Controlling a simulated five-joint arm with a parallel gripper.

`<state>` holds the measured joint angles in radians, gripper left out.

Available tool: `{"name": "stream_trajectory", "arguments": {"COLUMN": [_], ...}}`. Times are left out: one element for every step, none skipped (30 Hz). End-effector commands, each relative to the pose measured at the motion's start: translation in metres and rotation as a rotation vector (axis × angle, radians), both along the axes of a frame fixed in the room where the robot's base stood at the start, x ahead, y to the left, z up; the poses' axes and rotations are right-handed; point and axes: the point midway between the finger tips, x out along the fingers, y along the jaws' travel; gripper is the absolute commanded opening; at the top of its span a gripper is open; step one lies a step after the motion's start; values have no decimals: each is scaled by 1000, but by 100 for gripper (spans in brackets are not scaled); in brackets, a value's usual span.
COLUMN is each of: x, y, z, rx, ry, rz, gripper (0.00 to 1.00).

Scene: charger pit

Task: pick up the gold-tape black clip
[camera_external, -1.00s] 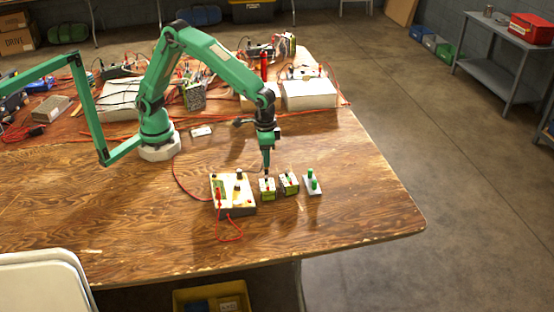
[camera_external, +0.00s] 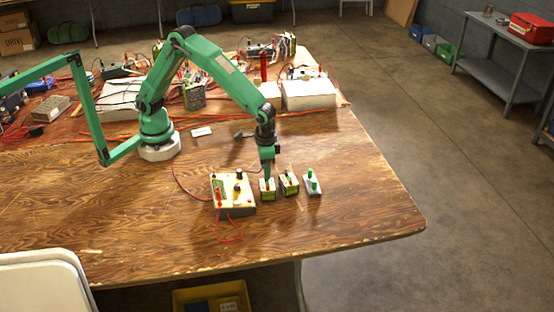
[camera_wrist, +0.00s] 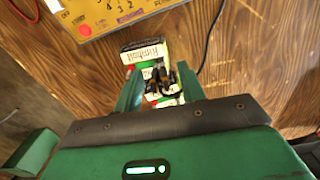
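My gripper (camera_external: 267,180) is low over the leftmost of the small battery blocks (camera_external: 268,195) beside the charger box. In the wrist view, my gripper (camera_wrist: 159,78) has its two green fingers spread on either side of dark clips on a white and green block (camera_wrist: 143,50). A black clip (camera_wrist: 161,80) stands between the fingers, with a small gap showing around it. I cannot clearly make out its gold tape. In the external view the clip is hidden by my gripper.
The charger box (camera_external: 233,193) with red and black knobs stands close on the left, with a red cable (camera_external: 231,236) looping in front. A second block (camera_external: 289,184) and a block with green clips (camera_external: 312,184) stand to the right. The table's right and front are clear.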

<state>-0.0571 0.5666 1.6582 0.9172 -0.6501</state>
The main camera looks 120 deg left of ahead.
Motion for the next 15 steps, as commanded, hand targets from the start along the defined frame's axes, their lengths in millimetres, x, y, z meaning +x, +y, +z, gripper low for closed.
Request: {"name": "stream_trajectory", "arguments": {"x": [0, 0, 0, 0, 0, 0, 0, 0, 0, 0, 0, 0, 0, 0, 0], "y": [0, 0, 0, 0, 0, 0, 0, 0, 0, 0, 0, 0, 0, 0, 0], "z": [0, 0, 0, 0, 0, 0, 0, 0, 0, 0, 0, 0, 0, 0, 0], "rx": [0, 0, 0, 0, 0, 0, 0, 0, 0, 0, 0, 0, 0, 1, 1], "ry": [0, 0, 0, 0, 0, 0, 0, 0, 0, 0, 0, 0, 0, -1, -1], "rz": [0, 0, 0, 0, 0, 0, 0, 0, 0, 0, 0, 0, 0, 0, 0], "gripper": [40, 40, 40, 40, 40, 34, 28, 22, 14, 9, 3, 1, 1, 1, 1]}}
